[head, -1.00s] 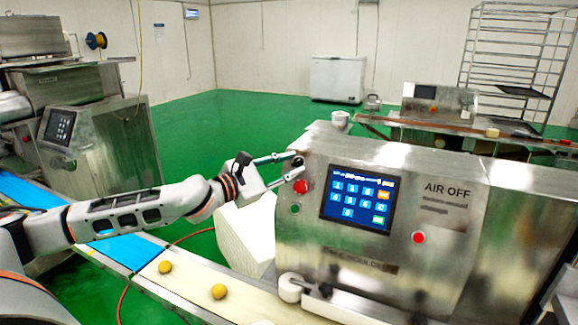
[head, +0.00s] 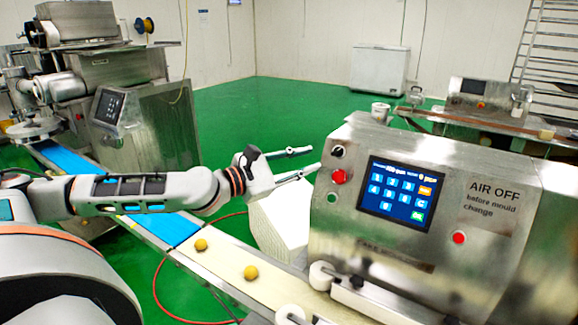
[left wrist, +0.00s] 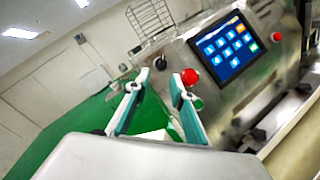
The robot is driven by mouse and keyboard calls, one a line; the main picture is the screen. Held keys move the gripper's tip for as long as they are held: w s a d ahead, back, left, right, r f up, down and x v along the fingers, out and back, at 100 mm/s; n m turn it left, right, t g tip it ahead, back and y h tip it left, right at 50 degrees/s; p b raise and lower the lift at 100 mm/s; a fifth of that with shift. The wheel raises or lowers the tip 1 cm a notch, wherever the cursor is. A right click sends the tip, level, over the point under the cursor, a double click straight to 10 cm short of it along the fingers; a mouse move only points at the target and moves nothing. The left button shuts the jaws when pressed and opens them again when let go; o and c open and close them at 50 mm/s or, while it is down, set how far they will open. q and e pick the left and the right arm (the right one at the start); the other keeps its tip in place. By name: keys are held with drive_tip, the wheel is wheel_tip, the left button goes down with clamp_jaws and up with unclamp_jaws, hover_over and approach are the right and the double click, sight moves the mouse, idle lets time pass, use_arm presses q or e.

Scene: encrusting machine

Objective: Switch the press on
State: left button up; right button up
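The press (head: 400,160) is a steel machine at the right, with a lit blue touch panel (head: 394,189). Left of the panel are a black knob (head: 338,151), a red button (head: 339,176) and a green button (head: 332,198), top to bottom. My left gripper (head: 313,160) is open and empty, its fingertips a little left of the knob and red button, apparently clear of them. In the left wrist view, the knob (left wrist: 161,63) shows beyond and between the fingertips (left wrist: 160,77), and the red button (left wrist: 190,76) just right of them. The knob's setting is too small to read. My right gripper is not in view.
A conveyor (head: 215,263) with two yellow balls runs in front of the press, below my arm. A second red button (head: 459,238) sits right of the panel. Another machine (head: 150,130) stands at the left. Green floor lies open behind.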

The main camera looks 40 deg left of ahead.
use_arm(q)
drive_tip(key=shift+v, duration=2.35)
drive_tip(key=shift+d+r, duration=0.1)
drive_tip(key=shift+d, duration=0.05)
